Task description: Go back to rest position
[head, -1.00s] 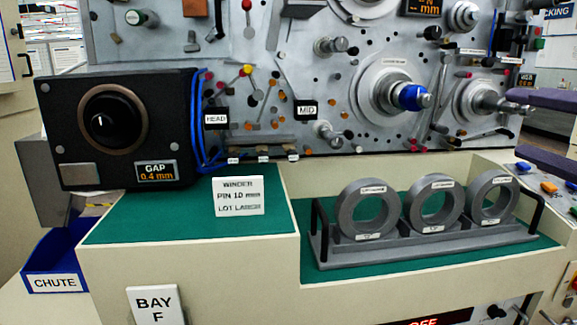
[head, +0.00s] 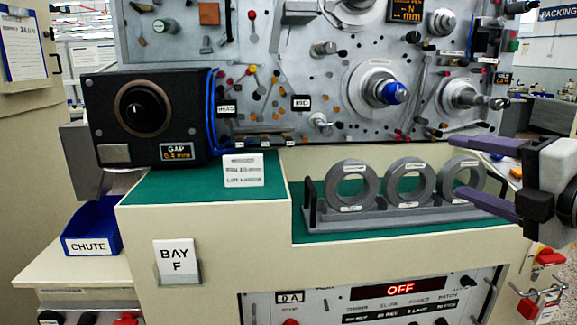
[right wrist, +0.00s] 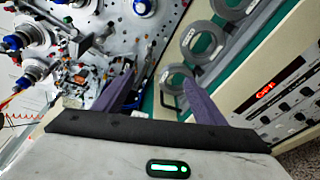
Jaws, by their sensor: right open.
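My right gripper (head: 487,175) is at the right of the head view, its two purple fingers apart and nothing between them. It is in front of the winding machine, near the right end of the rack of grey rings. In the right wrist view the open fingers (right wrist: 158,92) point toward the machine panel and the rack. My left gripper is not in view.
The rack (head: 390,220) holds three grey rings (head: 352,186) upright on a green mat. A black gap gauge box (head: 190,90) stands at left, above a blue chute bin (head: 92,232). Spindles (head: 392,92) stick out from the panel. A control panel (head: 330,310) reads OFF.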

